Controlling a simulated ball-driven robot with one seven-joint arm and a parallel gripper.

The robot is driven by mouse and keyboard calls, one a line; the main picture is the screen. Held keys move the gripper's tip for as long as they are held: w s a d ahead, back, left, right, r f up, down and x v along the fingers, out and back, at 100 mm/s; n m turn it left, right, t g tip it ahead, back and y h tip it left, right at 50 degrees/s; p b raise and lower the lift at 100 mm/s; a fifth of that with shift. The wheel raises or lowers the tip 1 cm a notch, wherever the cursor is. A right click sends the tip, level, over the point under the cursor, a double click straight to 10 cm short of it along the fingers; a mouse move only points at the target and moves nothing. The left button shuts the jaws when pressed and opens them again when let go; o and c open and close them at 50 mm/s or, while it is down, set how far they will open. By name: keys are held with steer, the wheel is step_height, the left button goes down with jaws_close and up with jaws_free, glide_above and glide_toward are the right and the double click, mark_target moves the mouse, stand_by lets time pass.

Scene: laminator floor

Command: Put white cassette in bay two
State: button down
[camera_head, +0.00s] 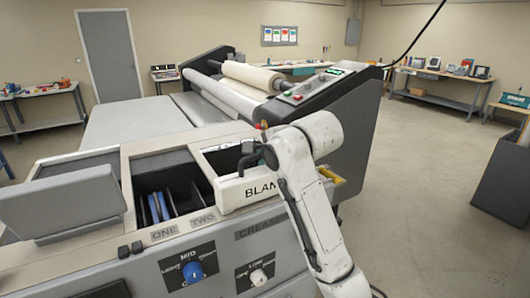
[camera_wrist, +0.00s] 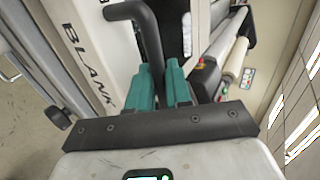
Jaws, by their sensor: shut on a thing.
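My gripper (camera_wrist: 160,82) has teal fingers shut on a black bar handle (camera_wrist: 148,35). The handle appears joined to a white panel marked BLANK (camera_wrist: 85,55), which also shows at the machine's front in the head view (camera_head: 236,192). In the head view my gripper (camera_head: 252,156) is partly hidden by my arm. Bay two (camera_head: 186,203), above the label TWO, shows as a dark, open slot. Blue cassettes (camera_head: 158,207) stand upright in bay one, left of it. I cannot make out a separate white cassette; a small white patch (camera_wrist: 187,22) shows in the opening beyond the handle.
A raised grey lid (camera_head: 62,203) stands left of the bays. Control knobs (camera_head: 193,271) sit on the front panel below. The laminator's rollers (camera_head: 250,80) and dark side housing (camera_head: 335,105) rise behind my arm. Open floor lies to the right.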

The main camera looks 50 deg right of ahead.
steer(key=shift+f, duration=0.1)
steer(key=c, duration=1)
jaws_free()
steer(key=shift+f, duration=0.1)
steer(key=shift+c, duration=0.2)
steer(key=v, duration=1.2)
